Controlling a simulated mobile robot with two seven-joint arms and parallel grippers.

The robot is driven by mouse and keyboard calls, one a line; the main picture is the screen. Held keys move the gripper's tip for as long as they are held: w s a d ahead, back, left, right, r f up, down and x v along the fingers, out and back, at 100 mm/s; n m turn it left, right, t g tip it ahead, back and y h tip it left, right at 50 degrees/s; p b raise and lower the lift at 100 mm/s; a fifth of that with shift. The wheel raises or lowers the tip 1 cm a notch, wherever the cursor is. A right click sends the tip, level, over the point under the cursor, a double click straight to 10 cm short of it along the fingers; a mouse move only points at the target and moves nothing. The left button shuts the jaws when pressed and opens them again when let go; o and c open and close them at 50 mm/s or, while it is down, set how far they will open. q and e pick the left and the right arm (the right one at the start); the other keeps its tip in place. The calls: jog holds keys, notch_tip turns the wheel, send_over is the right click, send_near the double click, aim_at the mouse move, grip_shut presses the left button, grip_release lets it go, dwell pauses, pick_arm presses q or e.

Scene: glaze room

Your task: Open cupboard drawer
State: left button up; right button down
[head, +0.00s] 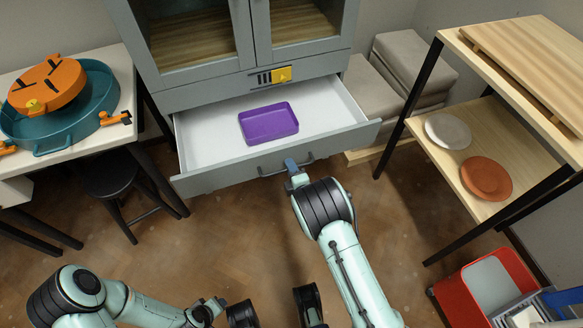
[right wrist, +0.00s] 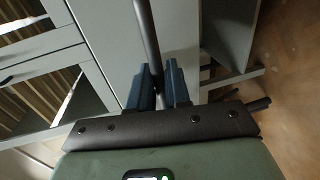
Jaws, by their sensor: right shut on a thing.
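The grey cupboard's bottom drawer (head: 205,182) stands pulled out in the head view, its pale inside showing. A purple tray (head: 268,122) lies in it. The dark bar handle (head: 271,172) is on the drawer's front. My right gripper (head: 291,166) is at this handle, shut on it. In the right wrist view the handle (right wrist: 147,35) runs down between the two blue fingers of the right gripper (right wrist: 160,85). My left arm is low at the left of the head view. Its jaws cannot be made out clearly.
A black stool (head: 112,175) and a white table (head: 125,75) stand left of the drawer. A wooden shelf unit (head: 455,190) with plates stands at the right. A red crate (head: 458,297) is at the lower right. The floor before the drawer is clear apart from my arms.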

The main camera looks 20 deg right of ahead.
pick_arm(q)
jog(key=shift+s, duration=0.35)
pick_arm(e)
jog(key=shift+s, duration=0.4)
jog(key=c, duration=1.3)
grip_release()
jog(key=shift+c, duration=0.2)
pick_arm(q)
jog(key=shift+r, duration=0.1)
jog(key=shift+g+h, duration=0.4)
jog(key=s+d+r+p, duration=0.2)
jog(key=s+r+p, duration=0.1)
jog(key=shift+s+d+r, duration=0.15)
jog(key=shift+r, duration=0.15)
pick_arm(e)
jog(key=v, duration=1.3)
jog(key=shift+s, duration=0.2)
